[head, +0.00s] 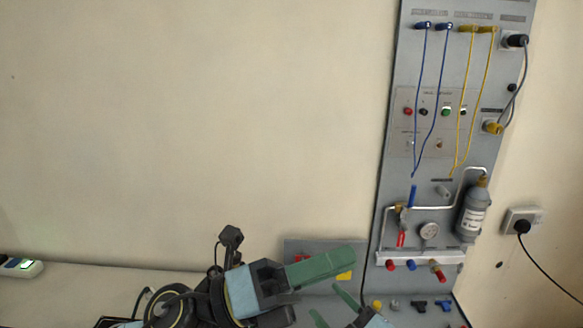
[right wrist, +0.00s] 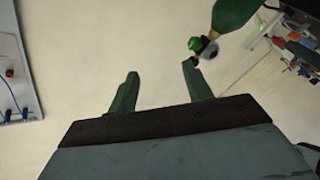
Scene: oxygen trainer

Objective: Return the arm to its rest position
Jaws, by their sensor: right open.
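My left gripper (head: 350,262) is in the lower middle of the head view, with its green fingers pointing right. The fingers show as one block, so I cannot tell whether they are apart. My right gripper (head: 326,301) is at the bottom edge, lower than the left one, with two green fingers spread apart. In the right wrist view the right gripper (right wrist: 160,86) is open, with only pale surface between its fingers. Most of the right arm is hidden below the head view's edge.
A grey trainer panel (head: 385,190) with blue and yellow hoses stands at the right. A grey bottle (head: 473,212) and a gauge (head: 429,231) are on it. A green rounded object (right wrist: 232,14) with a green knob (right wrist: 195,43) is near the right finger in the wrist view.

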